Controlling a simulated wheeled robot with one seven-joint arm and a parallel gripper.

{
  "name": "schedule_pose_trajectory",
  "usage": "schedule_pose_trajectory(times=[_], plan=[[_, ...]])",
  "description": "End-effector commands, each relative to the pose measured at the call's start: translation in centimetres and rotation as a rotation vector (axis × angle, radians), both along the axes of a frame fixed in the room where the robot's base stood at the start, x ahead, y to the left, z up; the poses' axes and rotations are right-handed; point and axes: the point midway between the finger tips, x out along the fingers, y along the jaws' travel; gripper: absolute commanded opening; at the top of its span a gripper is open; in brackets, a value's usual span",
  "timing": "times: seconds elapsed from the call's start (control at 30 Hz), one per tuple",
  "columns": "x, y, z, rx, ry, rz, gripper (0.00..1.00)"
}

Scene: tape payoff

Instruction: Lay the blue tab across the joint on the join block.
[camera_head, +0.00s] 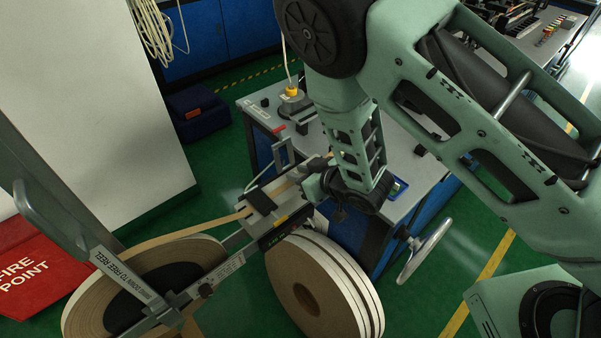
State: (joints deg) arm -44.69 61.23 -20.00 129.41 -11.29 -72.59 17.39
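The join block (267,203) is a grey metal piece with dark clamps at the table's left edge. A tan tape (200,228) runs onto it from the reel at lower left. My gripper (326,188) is low over the block's right end, mostly hidden by my wrist and arm. I cannot see its fingertips clearly or whether they hold anything. A small blue item (398,188) lies on the table right of my wrist; I cannot tell if it is the blue tab. The joint in the tape is not clear at this size.
A mounted tape reel (90,290) with a lever arm is at lower left. Several spare reels (325,285) stand below the block. A handwheel (424,250) sticks out at the table's front. A yellow-topped bottle (291,97) stands at the back.

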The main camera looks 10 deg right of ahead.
Motion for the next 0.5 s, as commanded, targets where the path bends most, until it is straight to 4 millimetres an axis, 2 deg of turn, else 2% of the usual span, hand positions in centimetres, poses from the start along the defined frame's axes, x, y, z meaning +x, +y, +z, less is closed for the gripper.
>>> schedule_pose_trajectory(times=[0.23,0.4,0.5], plan=[[0.0,0.0,0.3,0.000,0.000,0.000,0.24],[-0.1,0.0,1.9,-0.001,-0.001,0.000,0.24],[-1.6,-1.4,2.2,0.000,0.000,-0.004,0.24]])
